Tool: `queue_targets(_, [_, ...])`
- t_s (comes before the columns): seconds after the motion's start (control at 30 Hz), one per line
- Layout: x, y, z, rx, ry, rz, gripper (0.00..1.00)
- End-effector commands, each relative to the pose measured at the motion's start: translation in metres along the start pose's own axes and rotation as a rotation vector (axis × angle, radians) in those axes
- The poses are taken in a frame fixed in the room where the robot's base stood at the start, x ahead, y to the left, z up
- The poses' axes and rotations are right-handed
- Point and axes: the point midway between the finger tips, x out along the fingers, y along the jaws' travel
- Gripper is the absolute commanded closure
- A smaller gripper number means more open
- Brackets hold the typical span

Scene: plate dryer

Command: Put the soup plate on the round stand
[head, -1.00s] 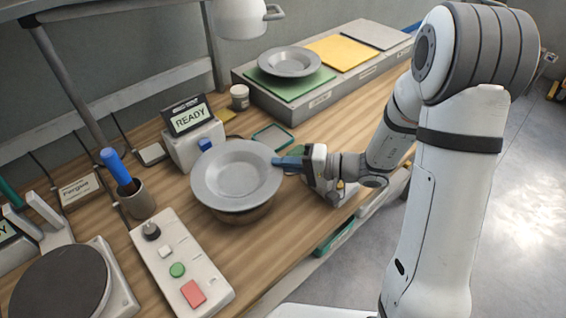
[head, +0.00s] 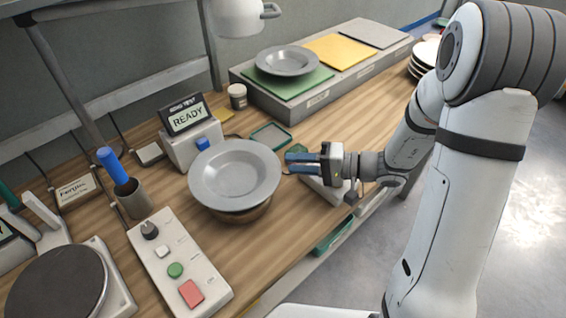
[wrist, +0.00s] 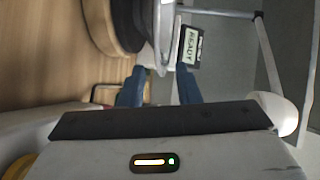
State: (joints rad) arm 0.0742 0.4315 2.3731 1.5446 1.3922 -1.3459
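A grey soup plate (head: 234,176) with a wide rim lies face up on the round wooden stand (head: 250,213) in the middle of the bench. The plate hides most of the stand; only its brown lower side shows. A second grey plate (head: 287,61) of similar shape lies on the green mat of the raised shelf. My gripper (head: 298,163) is just right of the plate's rim, empty, with its blue fingers apart. In the wrist view the fingers (wrist: 158,92) also stand apart, with the plate's edge (wrist: 164,35) and the stand (wrist: 102,30) beyond them.
A READY display box (head: 190,140) stands close behind the plate on the left. A control panel (head: 178,265) with buttons lies at the front left. A green-rimmed tray (head: 271,136) lies behind my gripper. White plates (head: 424,56) are stacked at the back right.

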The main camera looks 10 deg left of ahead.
Motion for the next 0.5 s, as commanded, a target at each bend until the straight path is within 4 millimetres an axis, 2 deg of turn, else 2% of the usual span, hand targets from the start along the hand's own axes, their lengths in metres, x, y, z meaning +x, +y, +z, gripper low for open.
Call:
queue_targets(0.03, [-0.013,0.002,-0.001,-0.002,0.007,0.001,0.7])
queue_targets(0.2, [-0.046,0.001,-0.001,-0.002,0.006,0.001,0.7])
queue_targets(0.3, [-0.061,0.001,-0.001,-0.003,0.005,0.0,0.7])
queue_targets(0.5, [-0.078,0.001,-0.001,0.0,0.002,0.001,0.7])
